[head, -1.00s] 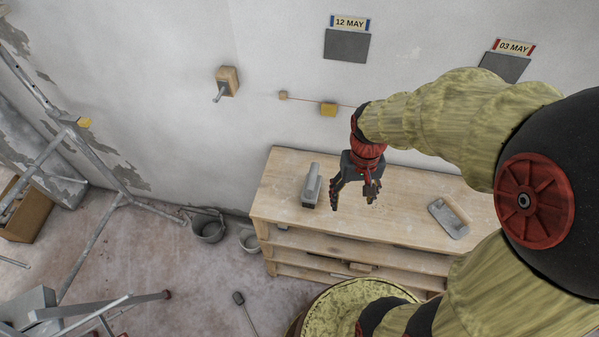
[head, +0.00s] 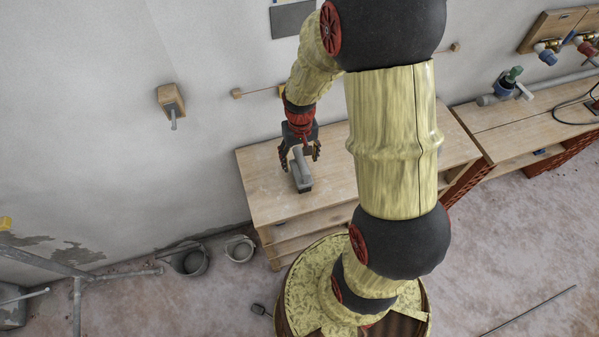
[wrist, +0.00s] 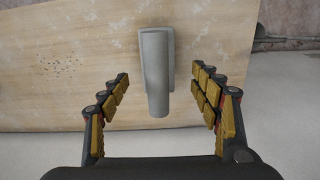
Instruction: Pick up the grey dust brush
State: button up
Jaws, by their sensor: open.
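The grey dust brush (head: 301,171) lies on the wooden bench top (head: 262,176), near the bench's left end. My gripper (head: 300,160) is open, right at the brush in the head view, with a finger on either side of its handle. In the wrist view the brush (wrist: 157,68) lies between the two lines of the open fingers (wrist: 160,90), its handle end pointing toward the palm. The fingers look apart from the brush, with a gap on both sides. How far above the bench the fingertips are, I cannot tell.
A wall box with a lever (head: 171,101) is on the wall to the left. Two buckets (head: 190,261) (head: 240,249) stand on the floor left of the bench. A second bench with pipe fittings (head: 512,84) is at the right. Bench top around the brush is clear.

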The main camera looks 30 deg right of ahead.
jog(key=f, duration=0.2)
jog(key=f+b, duration=0.1)
jog(key=f, duration=0.2)
jog(key=shift+s+d+f, duration=0.1)
jog(key=shift+s+f, duration=0.1)
jog(key=shift+f, duration=0.1)
jog(key=c, duration=0.3)
jog(key=shift+r, duration=0.1)
jog(key=c, duration=1.1)
jog(key=shift+r, duration=0.1)
jog(key=shift+r, duration=0.6)
jog(key=s+d+r+p, duration=0.1)
jog(key=s+d+r, duration=0.1)
jog(key=s+r, duration=0.2)
jog(key=s+d+r+p, duration=0.1)
jog(key=s+d+r, duration=0.1)
jog(key=s+r, duration=0.1)
jog(key=s+d+r+p, duration=0.1)
jog(key=s+d+r, duration=0.1)
jog(key=s+r, duration=0.2)
jog(key=shift+s+d+r+p, duration=0.15)
jog(key=shift+s+p, duration=0.05)
jog(key=shift+s, duration=0.15)
jog(key=shift+s+d+r+p, duration=0.15)
jog(key=shift+s, duration=0.2)
